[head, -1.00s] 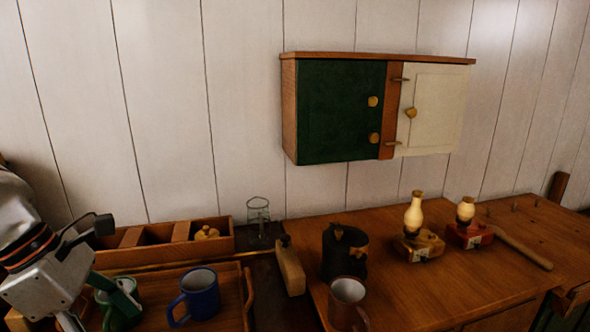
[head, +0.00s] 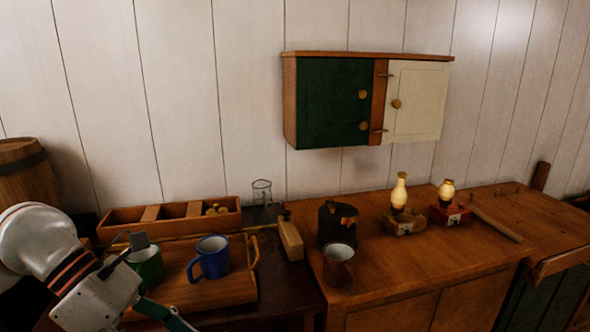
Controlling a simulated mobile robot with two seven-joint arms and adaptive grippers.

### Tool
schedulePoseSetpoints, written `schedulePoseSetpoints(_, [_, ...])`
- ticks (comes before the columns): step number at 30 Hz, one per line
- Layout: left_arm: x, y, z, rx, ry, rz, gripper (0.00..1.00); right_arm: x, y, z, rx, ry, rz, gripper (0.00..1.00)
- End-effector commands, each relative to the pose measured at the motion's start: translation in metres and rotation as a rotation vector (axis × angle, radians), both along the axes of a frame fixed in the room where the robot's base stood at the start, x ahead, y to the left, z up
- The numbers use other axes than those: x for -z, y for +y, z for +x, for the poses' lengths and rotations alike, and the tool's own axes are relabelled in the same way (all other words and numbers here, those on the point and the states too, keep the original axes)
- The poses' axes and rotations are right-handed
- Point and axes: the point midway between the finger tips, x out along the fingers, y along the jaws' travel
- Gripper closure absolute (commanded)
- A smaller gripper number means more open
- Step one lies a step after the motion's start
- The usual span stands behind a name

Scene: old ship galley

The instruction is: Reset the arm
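My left gripper (head: 160,281) comes in from the lower left of the head view. Its two fingers are spread wide apart, and I see nothing held between them. A green mug (head: 150,270) stands upright on the wooden tray (head: 232,292), just beyond the gripper. The gripper partly covers this mug, and I cannot tell whether they touch. A blue mug (head: 211,260) stands on the tray to the right of the gripper, apart from it. My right gripper is not in view.
Behind the tray is a compartmented wooden box (head: 125,229), with a glass (head: 262,196) beside it. A brown mug (head: 338,270), a dark container (head: 334,226) and two lamps (head: 402,219) (head: 448,214) stand on the right counter. A wall cabinet (head: 340,105) hangs above.

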Motion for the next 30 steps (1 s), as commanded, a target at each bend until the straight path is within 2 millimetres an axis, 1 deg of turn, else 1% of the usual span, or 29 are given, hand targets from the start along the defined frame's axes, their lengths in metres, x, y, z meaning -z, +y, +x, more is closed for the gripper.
schedulePoseSetpoints(1, [0.0, -0.017, -0.007, 0.006, 0.047, -0.073, 0.3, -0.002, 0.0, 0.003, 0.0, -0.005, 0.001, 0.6])
schedulePoseSetpoints(5, [-0.01, -0.063, -0.019, -0.016, 0.197, -0.309, 0.3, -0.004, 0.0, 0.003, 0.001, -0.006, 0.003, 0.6])
schedulePoseSetpoints(6, [-0.017, -0.076, -0.021, -0.035, 0.254, -0.394, 0.3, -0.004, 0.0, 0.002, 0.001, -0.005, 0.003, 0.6])
schedulePoseSetpoints(9, [-0.034, -0.103, -0.019, -0.109, 0.414, -0.61, 0.3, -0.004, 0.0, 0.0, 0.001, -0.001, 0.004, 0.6])
schedulePoseSetpoints(11, [-0.045, -0.112, -0.012, -0.17, 0.515, -0.737, 0.3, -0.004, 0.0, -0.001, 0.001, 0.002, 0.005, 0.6])
schedulePoseSetpoints(13, [-0.053, -0.118, 0.001, -0.26, 0.639, -0.878, 0.3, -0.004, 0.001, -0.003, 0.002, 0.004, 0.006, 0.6])
schedulePoseSetpoints(15, [-0.056, -0.117, 0.019, -0.366, 0.768, -1.014, 0.3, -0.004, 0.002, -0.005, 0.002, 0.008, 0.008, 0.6])
schedulePoseSetpoints(17, [-0.052, -0.111, 0.037, -0.47, 0.881, -1.124, 0.3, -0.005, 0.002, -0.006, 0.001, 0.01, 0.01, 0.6])
schedulePoseSetpoints(18, [-0.046, -0.105, 0.05, -0.548, 0.959, -1.193, 0.3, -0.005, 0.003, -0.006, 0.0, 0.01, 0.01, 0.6])
schedulePoseSetpoints(20, [-0.031, -0.094, 0.069, -0.671, 1.077, -1.29, 0.3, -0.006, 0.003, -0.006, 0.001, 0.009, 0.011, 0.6])
schedulePoseSetpoints(21, [-0.016, -0.085, 0.081, -0.76, 1.157, -1.35, 0.3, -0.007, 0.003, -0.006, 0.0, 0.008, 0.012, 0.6])
schedulePoseSetpoints(23, [0.012, -0.069, 0.096, -0.905, 1.276, -1.433, 0.3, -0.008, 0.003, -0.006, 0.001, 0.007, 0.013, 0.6])
schedulePoseSetpoints(25, [0.055, -0.049, 0.107, -1.088, 1.413, -1.514, 0.3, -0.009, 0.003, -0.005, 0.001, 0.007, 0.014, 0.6])
schedulePoseSetpoints(26, [0.074, -0.041, 0.109, -1.165, 1.469, -1.542, 0.3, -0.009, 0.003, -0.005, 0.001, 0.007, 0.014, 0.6])
schedulePoseSetpoints(27, [0.099, -0.031, 0.11, -1.263, 1.534, -1.574, 0.3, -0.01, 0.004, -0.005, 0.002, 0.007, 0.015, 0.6])
schedulePoseSetpoints(29, [0.138, -0.017, 0.105, -1.408, 1.628, -1.61, 0.3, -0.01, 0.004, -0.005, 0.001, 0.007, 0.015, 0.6])
schedulePoseSetpoints(30, [0.165, -0.008, 0.1, -1.504, 1.687, -1.628, 0.3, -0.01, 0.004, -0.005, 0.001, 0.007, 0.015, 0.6])
